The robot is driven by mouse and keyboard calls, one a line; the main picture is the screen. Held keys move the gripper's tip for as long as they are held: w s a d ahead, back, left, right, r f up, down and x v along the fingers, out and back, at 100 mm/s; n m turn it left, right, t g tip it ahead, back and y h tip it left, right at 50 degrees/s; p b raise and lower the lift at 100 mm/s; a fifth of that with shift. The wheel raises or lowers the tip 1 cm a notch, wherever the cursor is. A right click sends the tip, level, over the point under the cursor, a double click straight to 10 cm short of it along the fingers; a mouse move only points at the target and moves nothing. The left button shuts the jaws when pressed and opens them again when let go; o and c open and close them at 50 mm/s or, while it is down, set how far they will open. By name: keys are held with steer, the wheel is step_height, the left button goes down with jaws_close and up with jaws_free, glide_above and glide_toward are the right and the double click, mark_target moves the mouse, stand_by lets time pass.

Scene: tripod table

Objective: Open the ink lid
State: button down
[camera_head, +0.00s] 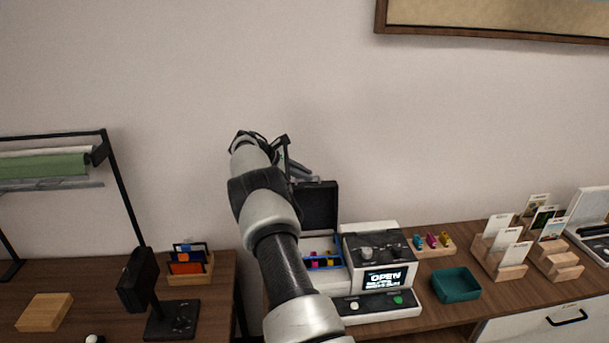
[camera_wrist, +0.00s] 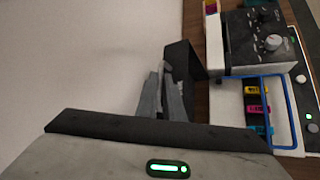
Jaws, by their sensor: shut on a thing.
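The black ink lid (camera_head: 317,207) stands raised, roughly upright, at the back of the printer (camera_head: 385,298). In the wrist view the lid (camera_wrist: 184,62) shows as a dark panel beside the fingertips. My gripper (camera_head: 303,176) is at the lid's upper edge, partly hidden by my arm. In the wrist view my gripper (camera_wrist: 162,92) is shut on the lid, though the exact contact is hard to see. The uncovered ink bay has a blue frame (camera_wrist: 290,110) with coloured cartridges (camera_wrist: 254,88) inside. The printer's screen (camera_head: 383,279) reads "OPEN".
A wooden holder with coloured cartridges (camera_head: 432,241) and a teal tray (camera_head: 456,286) stand right of the printer. Card holders (camera_head: 499,260) stand farther right. A black stand (camera_head: 140,285) is at the left. The wall is close behind my gripper.

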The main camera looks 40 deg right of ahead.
steer(key=shift+d+r, duration=0.1)
steer(key=shift+r, duration=0.2)
steer(key=c, duration=1.9)
jaws_free()
steer(key=shift+f, duration=0.15)
steer(key=b+v, duration=0.2)
steer(key=v, duration=1.5)
steer(key=shift+a, duration=0.3)
